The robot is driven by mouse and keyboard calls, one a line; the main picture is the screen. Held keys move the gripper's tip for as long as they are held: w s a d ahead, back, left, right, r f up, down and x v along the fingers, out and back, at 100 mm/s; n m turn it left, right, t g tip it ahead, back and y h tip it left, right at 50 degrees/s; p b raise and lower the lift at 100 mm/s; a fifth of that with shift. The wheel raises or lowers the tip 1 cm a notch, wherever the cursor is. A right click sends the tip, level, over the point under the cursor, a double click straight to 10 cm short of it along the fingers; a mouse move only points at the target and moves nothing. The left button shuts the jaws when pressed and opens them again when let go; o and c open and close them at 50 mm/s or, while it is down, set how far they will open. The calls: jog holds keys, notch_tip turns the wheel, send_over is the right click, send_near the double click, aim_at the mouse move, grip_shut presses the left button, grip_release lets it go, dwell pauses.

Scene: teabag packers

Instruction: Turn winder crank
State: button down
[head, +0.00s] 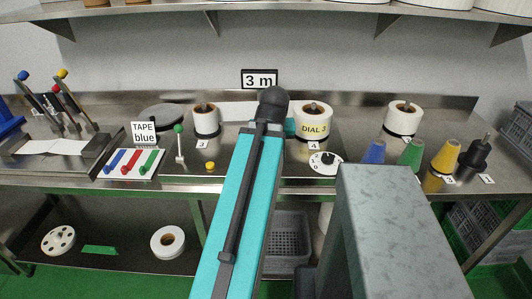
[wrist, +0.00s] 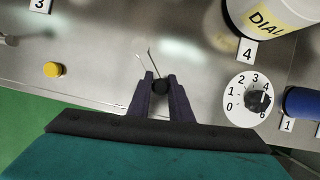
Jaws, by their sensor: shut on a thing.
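In the wrist view my gripper (wrist: 160,84) has its two dark fingers closed around a small black knob (wrist: 160,87), apparently the crank's handle. A thin bent metal rod (wrist: 151,60) shows just beyond the fingertips, over the steel bench. How the rod joins the knob is hidden by the fingers. In the head view my teal arm reaches across the bench and hides the gripper and the crank. A sign reading "3 m" (head: 260,79) stands at the back of the bench, behind the arm.
A numbered dial (wrist: 248,98) with a black knob lies right of the gripper, near a roll marked "DIAL 3" (head: 314,124). A yellow button (wrist: 54,69) is at left. A "TAPE blue" sign (head: 144,132) stands behind coloured levers (head: 131,162). Coloured cones (head: 411,153) stand at right.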

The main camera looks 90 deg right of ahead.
dwell(0.4)
jog(key=c, duration=1.6)
grip_release()
jog(key=shift+a+r, duration=0.1)
jog(key=shift+r, duration=0.05)
jog(key=shift+b+v, duration=0.75)
jog(key=shift+v, duration=6)
